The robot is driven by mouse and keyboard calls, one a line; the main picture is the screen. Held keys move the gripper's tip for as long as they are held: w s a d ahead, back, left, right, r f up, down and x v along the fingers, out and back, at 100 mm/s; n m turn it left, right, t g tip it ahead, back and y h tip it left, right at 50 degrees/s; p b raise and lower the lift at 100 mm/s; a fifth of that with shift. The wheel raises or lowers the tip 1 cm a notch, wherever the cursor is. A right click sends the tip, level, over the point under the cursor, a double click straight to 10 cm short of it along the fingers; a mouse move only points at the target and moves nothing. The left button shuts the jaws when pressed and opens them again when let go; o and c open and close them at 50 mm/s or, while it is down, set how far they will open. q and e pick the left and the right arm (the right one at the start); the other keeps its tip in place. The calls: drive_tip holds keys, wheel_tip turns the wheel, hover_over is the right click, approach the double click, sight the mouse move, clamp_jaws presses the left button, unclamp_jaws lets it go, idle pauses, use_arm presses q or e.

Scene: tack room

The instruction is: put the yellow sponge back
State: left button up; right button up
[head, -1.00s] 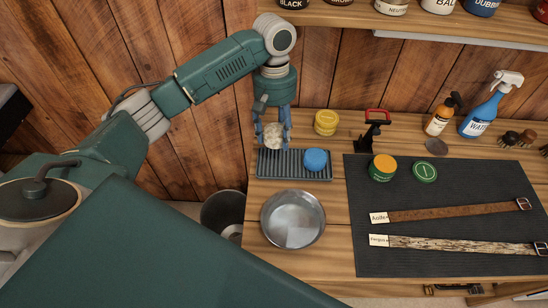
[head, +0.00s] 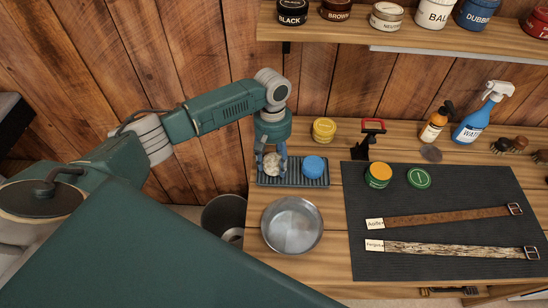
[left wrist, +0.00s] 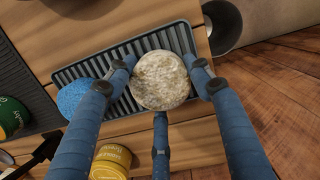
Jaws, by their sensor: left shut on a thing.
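My left gripper (head: 271,164) is shut on a round, pale beige, mottled sponge (head: 273,164); it looks more off-white than yellow. In the left wrist view, the sponge (left wrist: 159,80) sits between my blue fingers. It is at the left part of the dark ribbed tray (head: 292,183), low over the ribs or touching them; I cannot tell which. A round blue sponge (head: 313,167) lies on the right part of the same tray, beside the held one. My right gripper is not in view.
A yellow tin (head: 323,130) stands behind the tray, a metal bowl (head: 291,226) in front. A black tool with a red-edged head (head: 370,136) stands to the right. A dark mat (head: 440,200) holds a green tin (head: 378,175), its lid (head: 419,178) and two straps.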

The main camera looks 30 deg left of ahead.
use_arm(q)
drive_tip(key=shift+f, duration=0.1)
drive_tip(key=shift+f, duration=0.1)
drive_tip(key=shift+s+f, duration=0.1)
drive_tip(key=shift+f, duration=0.15)
drive_tip(key=shift+s, duration=0.1)
drive_tip(key=shift+s+d+f, duration=0.1)
drive_tip(key=shift+f, duration=0.1)
drive_tip(key=o, duration=0.9)
drive_tip(key=shift+o, duration=0.6)
drive_tip(key=shift+f, duration=0.2)
